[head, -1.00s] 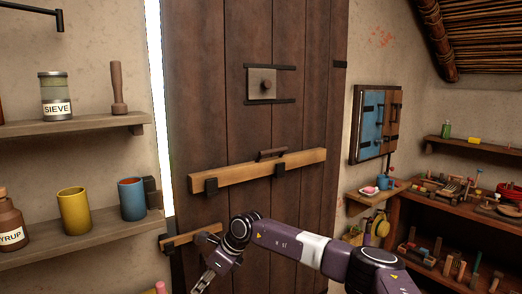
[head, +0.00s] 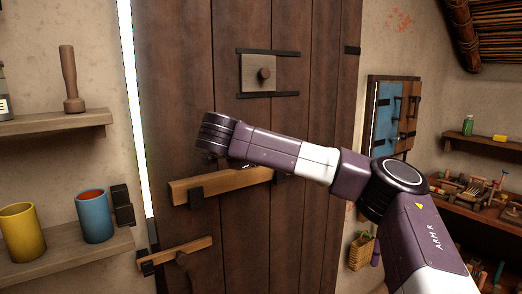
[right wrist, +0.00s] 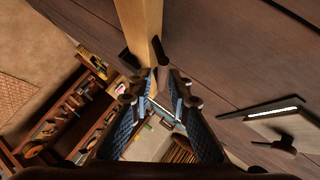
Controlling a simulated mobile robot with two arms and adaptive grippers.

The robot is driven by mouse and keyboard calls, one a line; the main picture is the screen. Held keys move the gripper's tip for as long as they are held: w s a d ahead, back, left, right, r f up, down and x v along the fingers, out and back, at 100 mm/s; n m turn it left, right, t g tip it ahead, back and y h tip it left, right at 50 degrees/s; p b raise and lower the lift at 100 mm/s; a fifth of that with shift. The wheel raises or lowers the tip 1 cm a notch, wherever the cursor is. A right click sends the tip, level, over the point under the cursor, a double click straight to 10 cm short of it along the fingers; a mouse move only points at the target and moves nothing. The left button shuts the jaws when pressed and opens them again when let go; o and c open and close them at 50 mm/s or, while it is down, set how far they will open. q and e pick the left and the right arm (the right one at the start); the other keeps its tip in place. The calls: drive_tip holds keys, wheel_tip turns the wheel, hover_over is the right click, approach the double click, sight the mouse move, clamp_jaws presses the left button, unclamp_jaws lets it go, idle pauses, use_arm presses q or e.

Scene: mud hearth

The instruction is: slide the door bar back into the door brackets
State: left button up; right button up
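The door bar (head: 225,184) is a pale wooden beam lying across the plank door. It rests in a black door bracket (head: 196,197) near its left end. Its left end is apart from the black wall bracket (head: 122,205) beside the door edge. My right arm crosses in front of the bar's right part, hiding its handle and my right gripper in the head view. In the right wrist view, my right gripper (right wrist: 161,98) is open, with the bar's dark handle (right wrist: 161,60) at its fingertips. I cannot tell if they touch. The bar (right wrist: 146,22) runs above. My left gripper is not in view.
A smaller wooden latch (head: 178,254) sits lower on the door. A square hatch (head: 258,74) is above the bar. Shelves at left hold a yellow cup (head: 22,232) and a blue cup (head: 94,218). A cluttered bench (head: 470,210) stands at right.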

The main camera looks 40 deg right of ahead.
drive_tip(key=x, duration=0.2)
drive_tip(key=p+x, duration=0.1)
drive_tip(key=x, duration=0.1)
drive_tip(key=p+x, duration=0.1)
drive_tip(key=x, duration=0.1)
drive_tip(key=shift+d+r, duration=0.1)
drive_tip(key=shift+r, duration=0.25)
drive_tip(key=shift+w+d+f+p, duration=0.25)
drive_tip(key=shift+d+f+p, duration=0.1)
drive_tip(key=shift+d, duration=0.1)
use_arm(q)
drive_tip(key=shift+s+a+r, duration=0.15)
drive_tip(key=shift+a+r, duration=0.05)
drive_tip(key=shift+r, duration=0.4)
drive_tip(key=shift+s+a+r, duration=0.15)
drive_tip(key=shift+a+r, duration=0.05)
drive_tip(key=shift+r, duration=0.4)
use_arm(e)
drive_tip(key=shift+c, duration=0.5)
clamp_jaws()
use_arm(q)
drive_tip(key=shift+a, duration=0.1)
